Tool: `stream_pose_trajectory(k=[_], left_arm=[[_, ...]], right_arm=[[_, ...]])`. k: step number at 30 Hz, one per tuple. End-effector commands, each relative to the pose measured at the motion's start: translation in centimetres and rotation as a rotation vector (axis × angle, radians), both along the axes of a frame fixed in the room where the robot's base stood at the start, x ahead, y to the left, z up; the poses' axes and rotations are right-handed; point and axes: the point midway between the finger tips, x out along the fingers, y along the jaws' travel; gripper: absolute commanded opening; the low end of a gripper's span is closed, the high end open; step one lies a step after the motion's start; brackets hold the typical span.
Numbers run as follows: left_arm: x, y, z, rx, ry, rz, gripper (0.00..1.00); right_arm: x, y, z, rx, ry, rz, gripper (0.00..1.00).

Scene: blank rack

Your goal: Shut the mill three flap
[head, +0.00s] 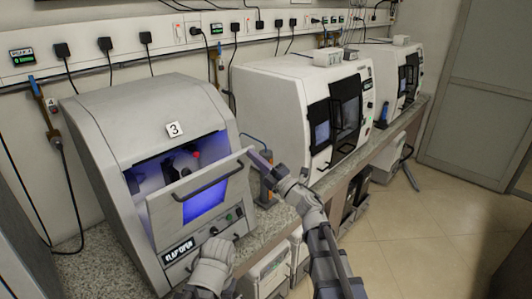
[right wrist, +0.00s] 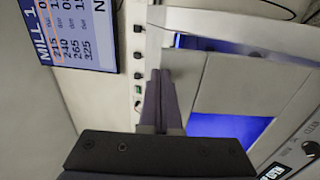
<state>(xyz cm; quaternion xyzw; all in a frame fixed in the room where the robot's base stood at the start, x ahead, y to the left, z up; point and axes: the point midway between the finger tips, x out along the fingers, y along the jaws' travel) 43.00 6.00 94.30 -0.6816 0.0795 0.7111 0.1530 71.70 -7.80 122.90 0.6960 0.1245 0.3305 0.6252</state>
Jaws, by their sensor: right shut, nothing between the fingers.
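Mill three is the grey machine with a "3" label (head: 174,129) at the left in the head view. Its flap (head: 165,213), a pale panel with a dark bar handle (head: 212,181), stands tilted outward, with blue-lit interior showing above and through it. A sign below reads "FLAP OPEN" (head: 178,251). My right gripper (head: 256,157) is shut and empty at the flap's upper right corner. In the right wrist view its fingers (right wrist: 158,75) lie beside the flap (right wrist: 235,85); I cannot tell whether they touch. My left gripper's fingers are not in view.
Two more white machines (head: 275,110) (head: 397,90) stand along the speckled counter (head: 262,232) to the right. Plugs and cables hang on the wall behind. A "MILL 1" screen (right wrist: 75,35) shows in the right wrist view. The tiled floor (head: 400,225) at right is clear.

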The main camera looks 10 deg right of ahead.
Motion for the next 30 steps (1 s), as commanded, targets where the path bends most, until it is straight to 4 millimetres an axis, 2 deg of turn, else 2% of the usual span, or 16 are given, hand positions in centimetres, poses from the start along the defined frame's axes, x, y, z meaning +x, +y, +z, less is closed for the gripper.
stream_pose_trajectory(k=[1, 9, 15, 21, 30], left_arm=[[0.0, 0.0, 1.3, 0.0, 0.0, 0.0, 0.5], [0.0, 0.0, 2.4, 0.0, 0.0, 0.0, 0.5], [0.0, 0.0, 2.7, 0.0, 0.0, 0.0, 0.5], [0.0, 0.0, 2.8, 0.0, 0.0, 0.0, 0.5], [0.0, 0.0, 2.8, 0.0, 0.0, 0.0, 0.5]], right_arm=[[1.0, 0.6, 1.0, -0.008, 0.01, 0.001, 0.0], [5.0, 3.6, 2.0, -0.01, 0.015, 0.002, 0.0], [7.2, 5.4, 2.3, -0.01, 0.014, 0.0, 0.0], [8.4, 6.5, 2.5, -0.01, 0.012, 0.001, 0.0], [8.9, 6.9, 2.5, -0.009, 0.013, -0.001, 0.0]])
